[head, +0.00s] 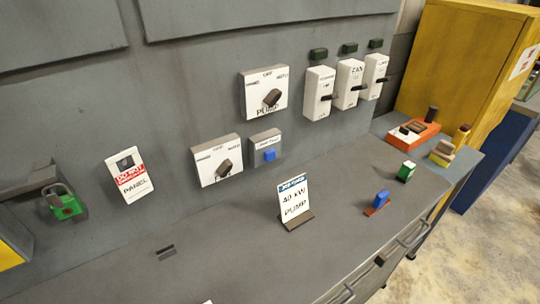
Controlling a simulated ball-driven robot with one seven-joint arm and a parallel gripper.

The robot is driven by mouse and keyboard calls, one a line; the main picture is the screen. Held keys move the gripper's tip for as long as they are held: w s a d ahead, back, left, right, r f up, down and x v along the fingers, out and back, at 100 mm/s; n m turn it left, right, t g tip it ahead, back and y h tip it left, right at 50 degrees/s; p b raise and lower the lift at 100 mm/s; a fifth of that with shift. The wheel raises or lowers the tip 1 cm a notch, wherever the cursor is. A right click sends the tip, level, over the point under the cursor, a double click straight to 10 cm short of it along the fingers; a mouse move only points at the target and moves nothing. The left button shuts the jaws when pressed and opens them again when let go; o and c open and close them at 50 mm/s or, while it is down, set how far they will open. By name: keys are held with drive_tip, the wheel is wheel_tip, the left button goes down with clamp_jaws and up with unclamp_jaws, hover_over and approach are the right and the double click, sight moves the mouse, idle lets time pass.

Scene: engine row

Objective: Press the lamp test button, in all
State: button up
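A small pale box (265,138) is fixed to the grey panel face, just right of the lower rotary switch. It carries a blue push button (269,155) near its lower middle. The label above the button is too small to read for sure, so I cannot confirm that it is the lamp test button. Nothing covers the button. Whether it is pressed cannot be told. My gripper is not in this view.
Rotary switches (220,170) and three white switch boxes (349,84) are beside it. A blue-handled item (381,199), a green block (405,171) and an orange device (413,132) are farther right. The ledge's left is mostly clear.

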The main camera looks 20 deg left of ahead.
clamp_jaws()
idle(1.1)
